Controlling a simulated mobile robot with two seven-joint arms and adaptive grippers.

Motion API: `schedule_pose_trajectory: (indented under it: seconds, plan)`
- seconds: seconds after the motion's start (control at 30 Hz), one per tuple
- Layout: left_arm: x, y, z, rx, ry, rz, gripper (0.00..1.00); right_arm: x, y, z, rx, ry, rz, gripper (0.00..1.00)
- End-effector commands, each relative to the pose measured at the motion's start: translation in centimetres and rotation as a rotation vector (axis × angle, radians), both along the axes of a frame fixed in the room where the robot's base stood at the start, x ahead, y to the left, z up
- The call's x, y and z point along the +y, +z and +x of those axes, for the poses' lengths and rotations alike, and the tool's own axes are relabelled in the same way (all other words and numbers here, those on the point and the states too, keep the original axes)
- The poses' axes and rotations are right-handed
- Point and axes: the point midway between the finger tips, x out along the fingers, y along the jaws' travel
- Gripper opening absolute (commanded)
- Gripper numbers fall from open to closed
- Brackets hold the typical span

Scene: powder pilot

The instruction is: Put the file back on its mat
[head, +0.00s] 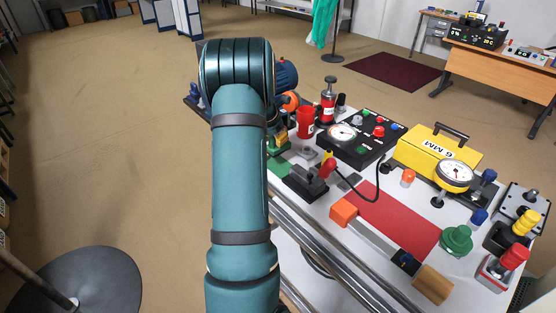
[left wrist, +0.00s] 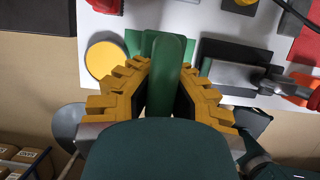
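My left gripper (left wrist: 162,90) has yellow stepped fingers with dark pads. They sit close on both sides of an upright green, round-ended piece (left wrist: 166,75); I cannot tell whether this is part of the file. In the head view my teal arm hides most of that gripper. The red mat is largely bare. My right gripper is not in view.
A black clamp with a red handle (head: 328,169) stands beside my arm. Behind it are a red cup (head: 305,122), a black gauge box (head: 352,140) and a yellow case (head: 430,150). A green knob (head: 456,240) stands right of the red mat. Metal rails run along the near edge.

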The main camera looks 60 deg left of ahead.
Motion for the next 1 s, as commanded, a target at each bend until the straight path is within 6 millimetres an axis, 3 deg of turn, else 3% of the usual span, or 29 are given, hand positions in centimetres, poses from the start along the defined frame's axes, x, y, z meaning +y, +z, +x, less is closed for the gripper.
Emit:
schedule_pose_trajectory:
  seconds: [0.1, 0.47, 0.87, 0.9, 1.0]
  plan:
    - [0.0, -2.2, 0.0, 0.001, 0.001, -0.001, 0.0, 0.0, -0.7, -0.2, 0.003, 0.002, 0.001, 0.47]
    - [0.0, -6.2, -0.1, 0.001, 0.001, -0.001, 0.0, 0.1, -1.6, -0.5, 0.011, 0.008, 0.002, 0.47]
    - [0.0, -6.6, 0.0, -0.001, 0.0, 0.001, 0.0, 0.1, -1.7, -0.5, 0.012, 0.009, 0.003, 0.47]
    - [0.0, -6.7, 0.0, 0.0, 0.0, 0.0, 0.03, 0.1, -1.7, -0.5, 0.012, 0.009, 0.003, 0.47]
    - [0.0, -6.6, 0.0, 0.0, 0.0, 0.0, 0.34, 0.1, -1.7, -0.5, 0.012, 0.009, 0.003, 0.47]
